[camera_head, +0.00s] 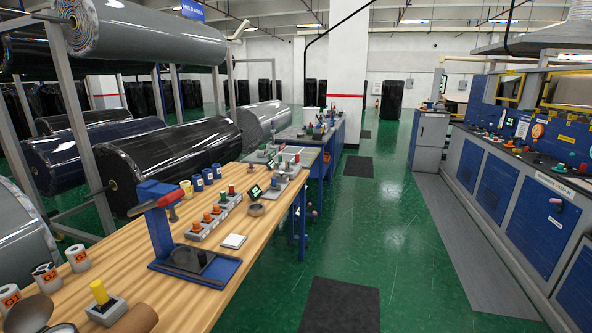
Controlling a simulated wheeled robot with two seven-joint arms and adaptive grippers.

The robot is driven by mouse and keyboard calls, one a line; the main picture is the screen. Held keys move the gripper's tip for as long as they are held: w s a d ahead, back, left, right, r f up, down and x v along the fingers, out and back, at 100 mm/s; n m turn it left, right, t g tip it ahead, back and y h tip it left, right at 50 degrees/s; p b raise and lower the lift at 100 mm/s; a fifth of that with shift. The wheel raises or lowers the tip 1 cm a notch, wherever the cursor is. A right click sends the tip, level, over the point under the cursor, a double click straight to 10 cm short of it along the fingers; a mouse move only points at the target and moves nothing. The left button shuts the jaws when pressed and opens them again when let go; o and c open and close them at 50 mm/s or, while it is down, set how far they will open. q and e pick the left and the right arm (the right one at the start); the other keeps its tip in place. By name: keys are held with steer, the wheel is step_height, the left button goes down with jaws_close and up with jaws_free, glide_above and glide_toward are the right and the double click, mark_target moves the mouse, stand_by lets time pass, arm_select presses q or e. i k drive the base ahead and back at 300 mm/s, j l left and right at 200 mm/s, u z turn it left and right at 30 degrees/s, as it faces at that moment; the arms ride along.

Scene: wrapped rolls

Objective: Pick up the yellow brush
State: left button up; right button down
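I cannot make out a clear yellow brush. A small upright yellow piece (99,291) stands on a grey block (106,312) at the near left of the wooden table; I cannot tell whether it is a brush. Another small yellow item (186,188) stands farther back on the same table, beside several blue cups (197,182). Neither of my grippers is in view.
The wooden table (182,290) carries a blue and red press-like stand (165,215), control boxes (205,224) and labelled white rolls (78,258). Large wrapped rolls (170,155) hang on racks at left. Blue cabinets (540,222) line the right. The green floor (390,240) between is open, with dark mats (340,305).

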mark_target(105, 302)
steer(key=u, duration=1.8)
